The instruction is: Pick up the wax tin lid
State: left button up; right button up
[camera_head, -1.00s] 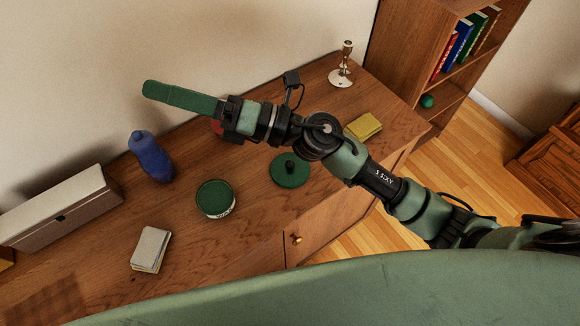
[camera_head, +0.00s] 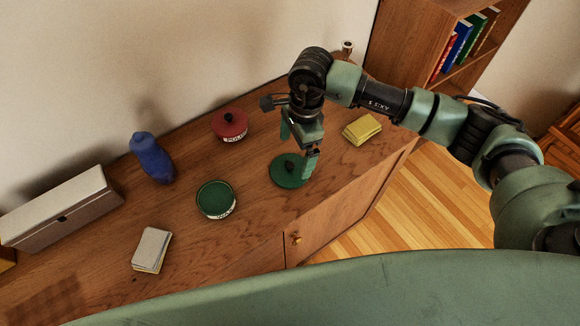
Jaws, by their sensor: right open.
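The wax tin lid (camera_head: 281,177) is a flat green disc with a dark knob (camera_head: 289,166) and lies on the wooden cabinet top. The round green wax tin (camera_head: 215,199), with a white label, stands to its left. My right gripper (camera_head: 299,154) points down over the lid, its fingers apart and nothing seen between them. One finger overlaps the lid's right side in the picture; whether it touches the lid I cannot tell. My left gripper is not in view.
A red polish tin (camera_head: 230,125) stands behind, a yellow sponge (camera_head: 362,129) to the right. A blue bottle (camera_head: 152,158), a grey box (camera_head: 62,208) and a grey-and-yellow sponge (camera_head: 152,250) are on the left. A bookshelf (camera_head: 412,50) stands beyond the cabinet's right end.

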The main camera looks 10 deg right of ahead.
aim_at(291, 164)
jog(key=f+p, duration=0.1)
jog(key=f, duration=0.1)
jog(key=a+f+p, duration=0.1)
jog(key=f, duration=0.1)
jog(key=shift+s+f, duration=0.15)
jog(key=shift+f, duration=0.1)
jog(key=shift+a+f, duration=0.1)
jog(key=shift+f, duration=0.5)
jog(key=c, duration=1.1)
jog(key=shift+r, duration=0.1)
